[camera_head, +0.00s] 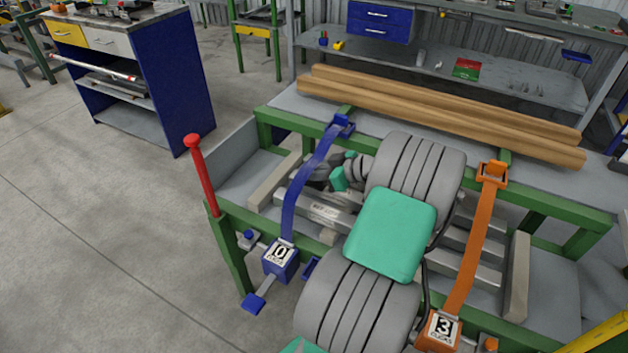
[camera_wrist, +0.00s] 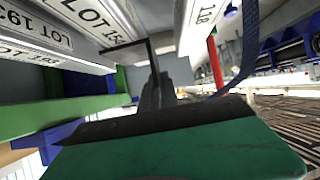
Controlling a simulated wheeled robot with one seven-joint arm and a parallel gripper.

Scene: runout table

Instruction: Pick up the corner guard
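My gripper (camera_head: 325,173) hangs over the stacked grey bars on the green-framed runout table (camera_head: 245,265), just right of the blue strap (camera_head: 302,185). Its fingers are small and partly hidden by my arm, so their opening is unclear. In the wrist view, a dark upright part (camera_wrist: 155,92) at centre appears to belong to my gripper. A thin dark angled piece (camera_wrist: 150,55) rises against the bars beside it. I cannot tell whether this is the corner guard or a finger. No corner guard can be picked out for certain in the head view.
Bars with LOT labels (camera_wrist: 35,30) lie close around my gripper. An orange strap (camera_head: 474,240) with a ratchet marked 3 is to the right. The blue ratchet (camera_head: 281,261) reads 0. A red-topped post (camera_head: 203,175) stands left.

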